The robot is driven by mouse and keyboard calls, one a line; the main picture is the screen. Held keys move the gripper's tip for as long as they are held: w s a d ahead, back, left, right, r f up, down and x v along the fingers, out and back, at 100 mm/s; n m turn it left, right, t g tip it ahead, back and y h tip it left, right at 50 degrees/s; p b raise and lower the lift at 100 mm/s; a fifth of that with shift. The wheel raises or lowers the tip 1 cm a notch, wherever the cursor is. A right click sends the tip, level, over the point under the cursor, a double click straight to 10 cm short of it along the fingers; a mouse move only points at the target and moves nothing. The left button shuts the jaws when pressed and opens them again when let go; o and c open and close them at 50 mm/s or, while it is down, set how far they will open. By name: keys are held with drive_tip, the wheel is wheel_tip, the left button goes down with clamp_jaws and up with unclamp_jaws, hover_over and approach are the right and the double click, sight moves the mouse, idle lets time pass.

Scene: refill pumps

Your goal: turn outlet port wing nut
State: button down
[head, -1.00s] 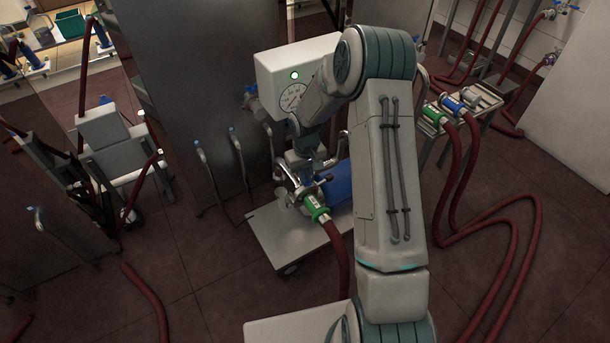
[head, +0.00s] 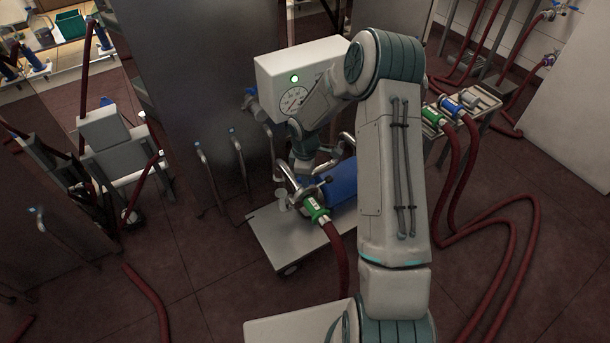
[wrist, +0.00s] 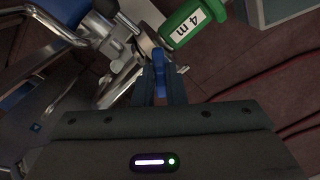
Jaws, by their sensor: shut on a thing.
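The pump has a blue body (head: 342,184) and stands on a low cart (head: 270,240). A red hose with a green coupling (head: 316,209) is joined at its outlet end, and the coupling, marked "4 m", also shows in the wrist view (wrist: 189,23). My gripper (wrist: 162,72) is at the metal fittings beside this coupling. A narrow blue piece, apparently the wing nut (wrist: 160,82), sits between its two fingers, which are shut on it. In the head view my wrist hides much of the fingers and the nut.
A light box with a dial gauge and a lit green lamp (head: 294,79) stands above the pump, close to my arm. Red hoses (head: 483,190) lie on the floor at right. A small bench (head: 478,100) holds green and blue couplings. Dark panels stand behind at left.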

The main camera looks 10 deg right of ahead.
drive_tip(key=n+p, duration=0.1)
drive_tip(key=n, duration=0.3)
drive_tip(key=shift+r+n, duration=0.1)
drive_tip(key=shift+n, duration=0.2)
drive_tip(key=shift+n+p, duration=0.75)
drive_tip(key=shift+n, duration=0.85)
drive_tip(key=shift+s+a, duration=0.1)
drive_tip(key=c, duration=1.5)
unclamp_jaws()
drive_tip(key=shift+r, duration=0.3)
wheel_tip(320, 180, up, 13)
drive_tip(key=shift+p, duration=0.35)
